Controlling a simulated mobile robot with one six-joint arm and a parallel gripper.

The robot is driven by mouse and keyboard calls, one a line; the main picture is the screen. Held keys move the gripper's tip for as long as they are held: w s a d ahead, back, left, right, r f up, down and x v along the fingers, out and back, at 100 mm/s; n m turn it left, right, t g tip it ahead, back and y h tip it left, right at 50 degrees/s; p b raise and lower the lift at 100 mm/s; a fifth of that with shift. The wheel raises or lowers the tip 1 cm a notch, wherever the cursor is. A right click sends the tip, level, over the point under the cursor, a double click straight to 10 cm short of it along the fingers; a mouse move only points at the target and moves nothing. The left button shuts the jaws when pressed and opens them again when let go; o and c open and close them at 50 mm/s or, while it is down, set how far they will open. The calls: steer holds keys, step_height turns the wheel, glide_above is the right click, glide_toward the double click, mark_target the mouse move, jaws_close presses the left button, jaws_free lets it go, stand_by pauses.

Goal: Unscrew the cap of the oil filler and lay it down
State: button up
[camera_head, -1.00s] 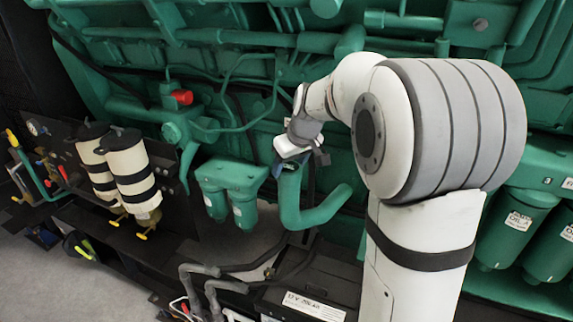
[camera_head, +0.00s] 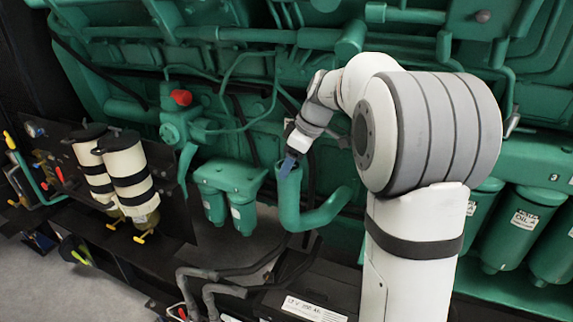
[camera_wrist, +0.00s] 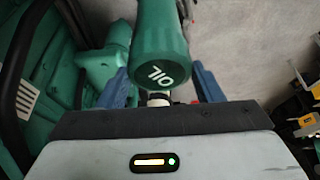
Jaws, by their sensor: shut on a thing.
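The oil filler is a bent green pipe (camera_head: 290,205) with an upright neck, in the middle of the head view. In the wrist view its green neck (camera_wrist: 158,35) runs away from the camera. Its cap (camera_wrist: 163,75) has a dark green round face with white "OIL" lettering, seen upside down. My gripper (camera_head: 290,163) points down at the top of the neck. Its blue fingers also show in the wrist view (camera_wrist: 161,72), one on each side of the cap, shut on it. In the head view the fingers hide the cap. The thread is hidden, so I cannot tell how loose it is.
Green filters (camera_head: 228,195) hang just left of the pipe. A red knob (camera_head: 181,97) and cream canisters (camera_head: 130,172) stand further left. Black hoses (camera_head: 250,268) and a black battery box (camera_head: 330,285) lie below. Grey floor (camera_head: 65,285) shows at lower left.

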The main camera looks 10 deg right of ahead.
steer(key=shift+w+r+n+y, duration=0.15)
steer(key=shift+n+y, duration=0.15)
steer(key=shift+n, duration=0.7)
steer(key=shift+g, duration=0.3)
steer(key=n, duration=0.2)
steer(key=n+g, duration=0.1)
steer(key=n, duration=0.1)
steer(key=shift+w+n+g+p, duration=0.1)
steer(key=shift+n+g+p, duration=0.2)
steer(key=o, duration=1.1)
steer(key=shift+c, duration=0.5)
steer(key=shift+f, duration=0.2)
